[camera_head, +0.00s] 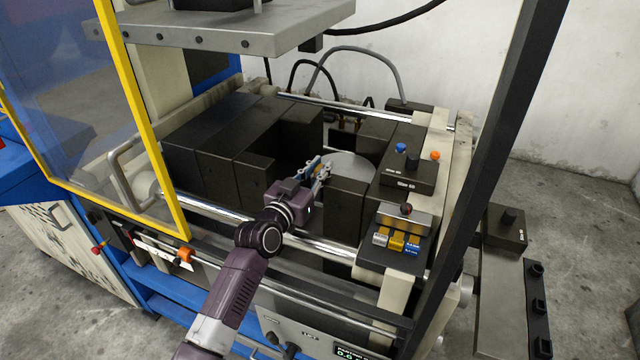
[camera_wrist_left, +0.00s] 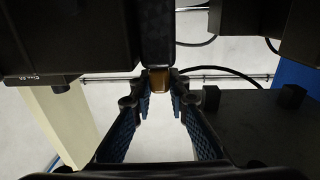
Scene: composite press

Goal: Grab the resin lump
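My left gripper (camera_head: 322,168) reaches in from the front, into the gap between the dark blocks of the press. Its fingers are apart in the left wrist view (camera_wrist_left: 160,82). A small amber-brown piece, which looks like the resin lump (camera_wrist_left: 159,78), shows at the fingertips, against the end of a dark block. It lies between or just beyond the tips; I cannot tell whether they touch it. I cannot make the lump out in the head view. My right gripper is not in view.
Dark blocks (camera_head: 348,208) stand close around the gripper. A pale round plate (camera_head: 352,165) lies just right of the fingertips. A shiny rod (camera_head: 315,240) runs below my arm. A yellow-edged guard (camera_head: 150,120) stands at the left. A button box (camera_head: 408,172) sits at the right.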

